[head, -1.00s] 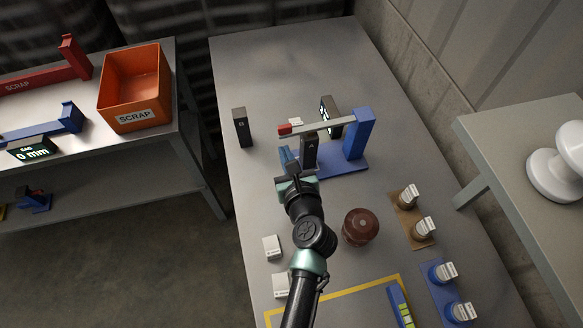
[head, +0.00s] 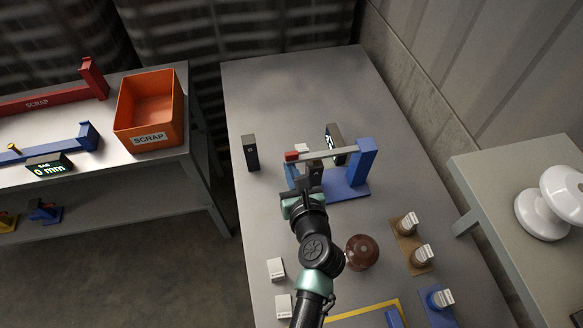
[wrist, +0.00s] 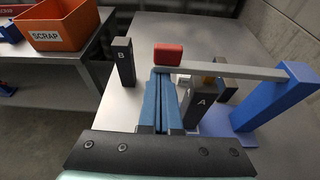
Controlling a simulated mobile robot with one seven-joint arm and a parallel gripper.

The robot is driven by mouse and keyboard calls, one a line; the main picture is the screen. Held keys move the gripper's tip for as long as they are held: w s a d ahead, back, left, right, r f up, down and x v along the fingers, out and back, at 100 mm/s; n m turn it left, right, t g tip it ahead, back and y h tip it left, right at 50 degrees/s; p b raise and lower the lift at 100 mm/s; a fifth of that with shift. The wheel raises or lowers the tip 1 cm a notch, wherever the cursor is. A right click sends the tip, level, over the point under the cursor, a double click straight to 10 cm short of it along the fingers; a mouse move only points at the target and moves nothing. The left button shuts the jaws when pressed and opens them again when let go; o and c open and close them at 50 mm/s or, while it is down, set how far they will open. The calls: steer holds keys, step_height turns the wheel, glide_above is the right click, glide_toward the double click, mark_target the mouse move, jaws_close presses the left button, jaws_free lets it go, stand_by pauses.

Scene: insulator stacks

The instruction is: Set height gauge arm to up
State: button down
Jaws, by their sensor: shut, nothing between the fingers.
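The height gauge has a blue post (head: 362,165) on a blue base. Its grey arm (head: 330,153) runs left from the post, roughly level, and ends in a red tip (head: 292,156). In the wrist view the arm (wrist: 235,71) crosses to the red tip (wrist: 168,54), just beyond my fingertips. My gripper (wrist: 160,75) is shut and empty, its blue fingers together. The fingertips overlap the tip's near edge in the picture; I cannot tell whether they touch it. In the head view my gripper (head: 291,172) is just below the red tip.
Dark block A (wrist: 200,102) stands close right of my fingers, under the gauge arm. Dark block B (wrist: 123,62) stands to the left. A dark display (head: 335,143) is behind the arm. A brown insulator (head: 361,252) is near my arm. The table's far end is clear.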

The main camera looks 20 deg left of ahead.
steer(key=w+d+r+m+y+p, duration=0.1)
steer(key=w+d+r+m+p, duration=0.1)
steer(key=r+p, duration=0.6)
steer(key=w+d+r+m+g+y+p, duration=0.1)
steer(key=w+d+r+m+y+p, duration=0.1)
steer(key=d+r+m+p, duration=0.3)
steer(key=shift+w+d+r+y+p, duration=0.35)
steer(key=shift+w+r+p, duration=0.3)
steer(key=shift+r+p, duration=1.05)
steer(key=shift+d+f, duration=0.1)
steer(key=shift+f, duration=0.15)
steer(key=shift+g, duration=0.3)
